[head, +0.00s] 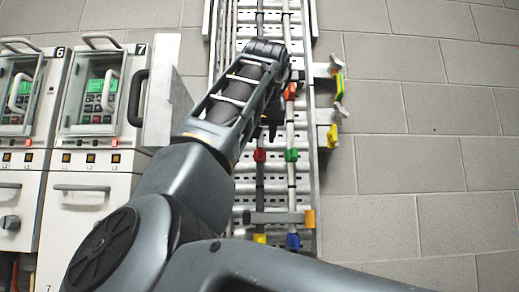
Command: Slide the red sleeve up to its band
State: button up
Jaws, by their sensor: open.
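The red sleeve (259,155) sits on the left of two vertical cables in the ladder tray on the wall, level with a green sleeve (291,155) on the right cable. My arm crosses in front of the tray above it. My gripper (271,128) shows only as a small dark part below the arm's end, just above the red sleeve and apart from it. Its jaws are open and I see nothing held. My arm hides part of the left cable above the sleeve. I cannot make out the band.
An orange sleeve (290,91) is higher on the right cable. Yellow (260,238) and blue (293,241) pieces are lower, below a grey crossbar (278,218). Brackets with yellow-green parts (333,135) stick out at the tray's right. Drive cabinets (100,120) with handles stand at left; the block wall at right is bare.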

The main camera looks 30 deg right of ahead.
aim_at(261, 149)
jog(key=p+x, duration=0.1)
jog(key=x, duration=0.6)
grip_shut()
dwell(0.3)
